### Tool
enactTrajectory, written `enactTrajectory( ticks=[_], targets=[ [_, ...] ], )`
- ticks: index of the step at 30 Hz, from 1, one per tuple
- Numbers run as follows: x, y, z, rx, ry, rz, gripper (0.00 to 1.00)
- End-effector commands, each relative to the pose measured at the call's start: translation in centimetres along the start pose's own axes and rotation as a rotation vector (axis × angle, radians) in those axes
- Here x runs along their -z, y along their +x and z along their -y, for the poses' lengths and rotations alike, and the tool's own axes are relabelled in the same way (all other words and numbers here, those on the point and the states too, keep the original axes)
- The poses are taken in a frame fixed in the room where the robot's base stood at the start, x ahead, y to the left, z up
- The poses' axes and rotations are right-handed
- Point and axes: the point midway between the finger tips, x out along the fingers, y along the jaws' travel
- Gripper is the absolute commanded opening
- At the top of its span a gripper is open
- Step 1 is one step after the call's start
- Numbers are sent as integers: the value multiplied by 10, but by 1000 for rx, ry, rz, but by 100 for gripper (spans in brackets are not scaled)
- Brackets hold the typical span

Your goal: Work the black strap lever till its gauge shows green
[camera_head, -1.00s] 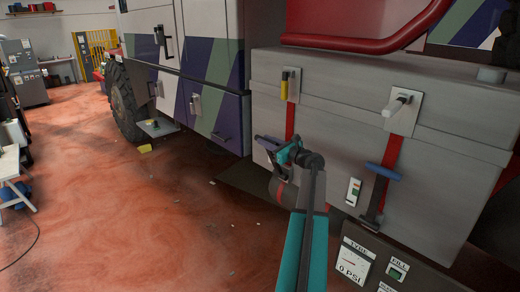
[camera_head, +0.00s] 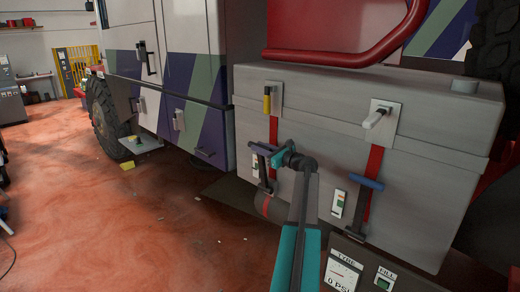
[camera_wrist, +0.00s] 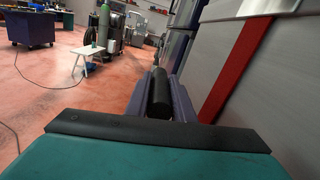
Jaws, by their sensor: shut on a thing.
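The black strap lever's dark cylindrical grip (camera_wrist: 158,95) lies between my gripper's two purple fingers in the wrist view. In the head view my gripper (camera_head: 264,149) is at the left red strap (camera_head: 273,131) on the front of the grey box (camera_head: 330,150), shut on the lever. The lever's dark lower part (camera_head: 268,185) shows below the gripper. A small white gauge plate (camera_head: 337,203) with green and orange marks sits between the two straps. I cannot tell which lever it serves. A small pale patch left of the black lever is too small to read.
A blue-handled lever (camera_head: 367,182) hangs on the right red strap (camera_head: 375,163). A yellow-handled latch (camera_head: 267,99) and a white-handled latch (camera_head: 377,117) sit above. A tyre gauge panel (camera_head: 342,275) is low in front.

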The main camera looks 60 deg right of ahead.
Motion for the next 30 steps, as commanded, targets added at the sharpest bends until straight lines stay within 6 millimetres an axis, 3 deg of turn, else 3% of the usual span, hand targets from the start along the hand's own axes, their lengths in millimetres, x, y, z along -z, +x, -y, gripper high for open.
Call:
enactTrajectory(
  ticks=[1, 4, 17, 30],
  targets=[
    [6, -2, 2, 5, -2, -9, 25],
    [5, -2, 2, 4, -2, -8, 40],
    [3, -7, 0, 3, 0, -4, 40],
    [5, -58, 0, 6, -2, -5, 40]
  ],
)
